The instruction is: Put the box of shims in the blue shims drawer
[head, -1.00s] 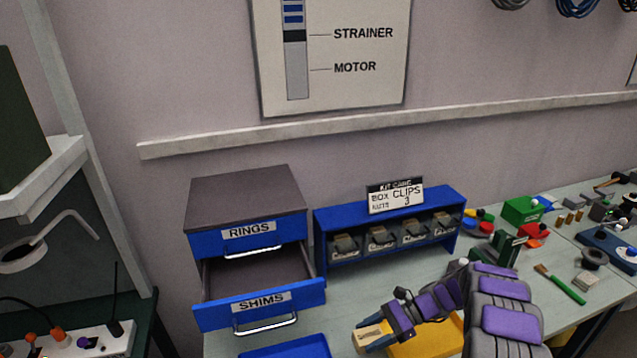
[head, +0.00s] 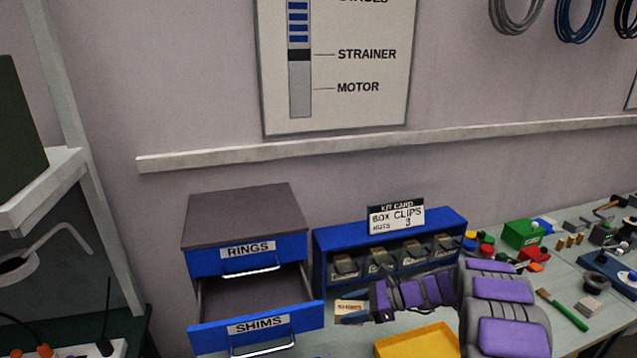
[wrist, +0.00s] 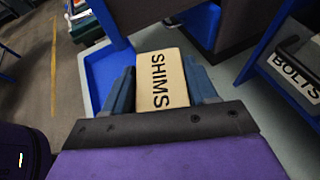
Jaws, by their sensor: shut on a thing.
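The box of shims (wrist: 162,80) is a tan box lettered SHIMS, held between the two fingers of my gripper (wrist: 164,88) in the wrist view. In the head view the box (head: 350,306) shows small in my gripper (head: 352,318), just right of the open drawer. The blue shims drawer (head: 256,326) is the lower drawer of the cabinet. It is pulled out, labelled SHIMS, and its visible inside looks empty. The rings drawer (head: 249,254) above it is shut.
A blue rack (head: 330,252) of small bins with a kit card (head: 397,217) stands right of the cabinet. A yellow tray (head: 420,342) lies under my arm. Tools and parts cover the right bench.

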